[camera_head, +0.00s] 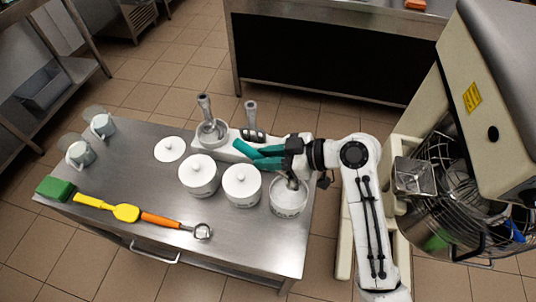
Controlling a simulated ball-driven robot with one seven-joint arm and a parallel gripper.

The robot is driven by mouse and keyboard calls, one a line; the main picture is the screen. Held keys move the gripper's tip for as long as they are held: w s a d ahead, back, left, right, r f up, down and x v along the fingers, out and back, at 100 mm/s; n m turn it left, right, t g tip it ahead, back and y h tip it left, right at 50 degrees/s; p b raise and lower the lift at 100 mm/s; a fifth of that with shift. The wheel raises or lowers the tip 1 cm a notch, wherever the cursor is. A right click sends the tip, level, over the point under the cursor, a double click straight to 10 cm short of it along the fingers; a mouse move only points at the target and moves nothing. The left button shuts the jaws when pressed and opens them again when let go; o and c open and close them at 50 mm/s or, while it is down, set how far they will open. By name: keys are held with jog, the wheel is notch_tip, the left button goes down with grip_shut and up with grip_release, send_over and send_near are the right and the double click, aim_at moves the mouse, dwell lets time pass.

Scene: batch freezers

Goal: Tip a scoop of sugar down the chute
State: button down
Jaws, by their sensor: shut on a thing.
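My gripper (270,157) reaches in from the right over the table, its jaws beside a teal handle-like piece (243,148). It appears shut on the scoop; the teal parts overlap, so the exact grip is unclear. A grey metal part (292,183), likely the scoop's head, shows below the wrist at the mouth of an open white tub (288,208). The tub holds white, sugar-like contents. Whether the scoop is filled cannot be told. A square metal chute (414,178) sits on the front of the large machine (493,110) at the right, apart from my gripper.
Two lidded white tubs (198,182) (241,190) stand left of the open one. A loose lid (170,149), metal ladles (205,106), a yellow spatula (125,212), an orange-handled tool (165,221) and a green sponge (55,188) share the steel table (110,160).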

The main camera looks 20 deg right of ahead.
aim_at(280, 172)
jog(key=f+b, duration=0.1)
jog(key=f, duration=0.1)
jog(key=d+f+b, duration=0.1)
jog(key=f, duration=0.1)
jog(key=s+f+b, duration=0.1)
jog(key=f, duration=0.1)
jog(key=shift+d+b, duration=0.15)
jog(key=shift+b, duration=0.25)
jog(key=shift+w+a+p, duration=0.15)
jog(key=shift+a+p, duration=0.2)
jog(key=shift+p, duration=0.1)
jog(key=shift+w+a+r+g+h+p, duration=0.3)
jog(key=shift+r+p, duration=0.2)
jog(key=shift+p, duration=0.5)
jog(key=shift+w+a+r+g+h+p, duration=0.2)
jog(key=shift+r+h+p, duration=0.3)
jog(key=shift+p, duration=0.55)
jog(key=shift+w+a+r+g+h+p, duration=0.1)
jog(key=shift+a+r+g+h+p, duration=0.3)
jog(key=shift+p, duration=0.6)
jog(key=shift+w+a+r, duration=0.1)
jog(key=shift+w+r, duration=0.05)
jog(key=shift+r, duration=0.1)
jog(key=shift+w+a+g+h, duration=0.3)
jog(key=shift+g+h, duration=0.3)
jog(key=shift+h, duration=0.3)
jog(key=shift+w+a+g+h, duration=0.2)
jog(key=shift+a+g+h, duration=0.1)
jog(key=shift+g+h, duration=0.25)
